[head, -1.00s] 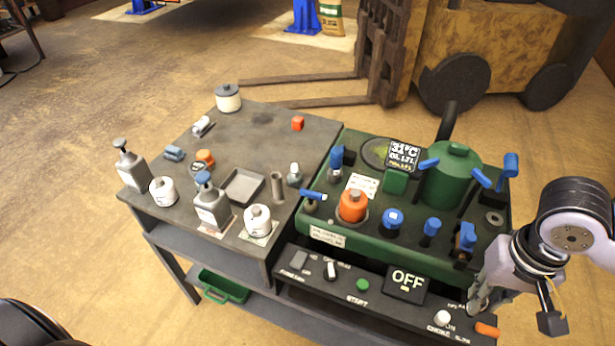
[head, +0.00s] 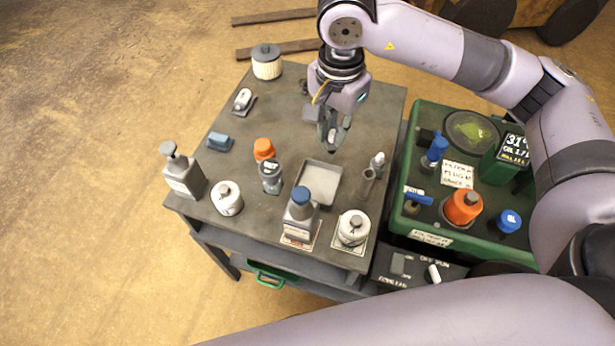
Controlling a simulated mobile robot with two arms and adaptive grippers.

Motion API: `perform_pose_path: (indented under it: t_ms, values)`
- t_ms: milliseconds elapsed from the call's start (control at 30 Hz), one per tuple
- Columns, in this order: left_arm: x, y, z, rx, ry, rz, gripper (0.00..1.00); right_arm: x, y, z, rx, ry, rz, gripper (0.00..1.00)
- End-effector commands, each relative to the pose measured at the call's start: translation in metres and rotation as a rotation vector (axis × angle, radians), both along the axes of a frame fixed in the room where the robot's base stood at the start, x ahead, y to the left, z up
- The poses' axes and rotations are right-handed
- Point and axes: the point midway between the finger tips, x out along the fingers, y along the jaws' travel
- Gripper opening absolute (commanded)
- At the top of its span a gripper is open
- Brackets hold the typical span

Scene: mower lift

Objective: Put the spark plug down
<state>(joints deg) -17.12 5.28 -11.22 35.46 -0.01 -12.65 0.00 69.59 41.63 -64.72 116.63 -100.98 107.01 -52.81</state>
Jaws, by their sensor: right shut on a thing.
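My right gripper (head: 333,139) reaches in from above over the back middle of the grey workbench top (head: 222,172). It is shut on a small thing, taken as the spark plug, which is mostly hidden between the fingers. The fingertips point down, a little behind the shallow grey tray (head: 319,181). I cannot tell whether the held thing touches the bench. The tray looks empty. My left gripper is out of view.
A grey tube (head: 368,181) with a small pale-topped item beside it stands right of the tray. A blue-capped bottle (head: 299,217), white pots (head: 228,199), a grey labelled item (head: 271,177) and an orange cap (head: 264,149) surround it. The green machine (head: 418,222) stands at right.

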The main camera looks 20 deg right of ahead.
Motion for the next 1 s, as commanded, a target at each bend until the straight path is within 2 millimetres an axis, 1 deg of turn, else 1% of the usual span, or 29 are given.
perform_pose_path:
  t_ms: [33,100,200,300,400,467,567,667,900,1000]
  values:
    - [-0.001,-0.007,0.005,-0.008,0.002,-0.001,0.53,0.006,0.006,0.01,0.008,0.002,-0.119,0.0]
    - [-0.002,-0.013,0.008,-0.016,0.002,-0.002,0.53,0.013,0.011,0.018,0.014,0.004,-0.285,0.0]
    - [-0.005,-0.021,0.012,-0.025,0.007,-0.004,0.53,0.02,0.016,0.028,0.02,0.009,-0.485,0.0]
    - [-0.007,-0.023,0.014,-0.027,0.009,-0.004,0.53,0.025,0.02,0.034,0.022,0.016,-0.63,0.0]
    - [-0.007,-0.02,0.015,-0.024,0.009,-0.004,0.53,0.027,0.022,0.037,0.023,0.022,-0.718,0.0]
    - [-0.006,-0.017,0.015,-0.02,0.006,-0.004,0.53,0.028,0.023,0.035,0.024,0.023,-0.747,0.0]
    - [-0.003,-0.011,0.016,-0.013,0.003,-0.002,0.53,0.027,0.023,0.023,0.022,0.028,-0.764,0.0]
    - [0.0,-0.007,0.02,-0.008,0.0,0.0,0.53,0.026,0.022,0.001,0.02,0.03,-0.767,0.0]
    - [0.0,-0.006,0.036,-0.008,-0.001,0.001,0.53,0.026,0.022,-0.063,0.019,0.03,-0.765,0.0]
    - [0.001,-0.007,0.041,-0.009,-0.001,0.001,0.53,0.026,0.022,-0.087,0.02,0.028,-0.764,0.0]
